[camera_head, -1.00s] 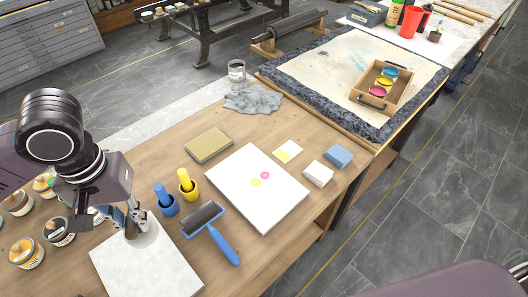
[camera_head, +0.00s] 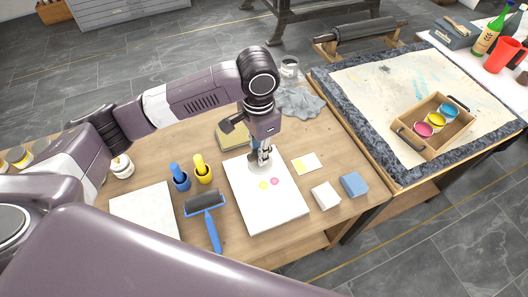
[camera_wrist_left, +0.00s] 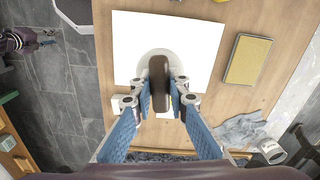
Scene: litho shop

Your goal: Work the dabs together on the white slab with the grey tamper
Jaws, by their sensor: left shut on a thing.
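The white slab (camera_head: 277,211) lies on the wooden table. The dabs are hidden in the wrist view. My right gripper (camera_wrist_left: 46,39) shows small at the wrist view's left edge; its state is unclear.
A pale stone plate (camera_head: 145,212) lies further left. A yellow-marked card (camera_head: 307,163), white block (camera_head: 325,196) and blue block (camera_head: 354,184) lie right.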

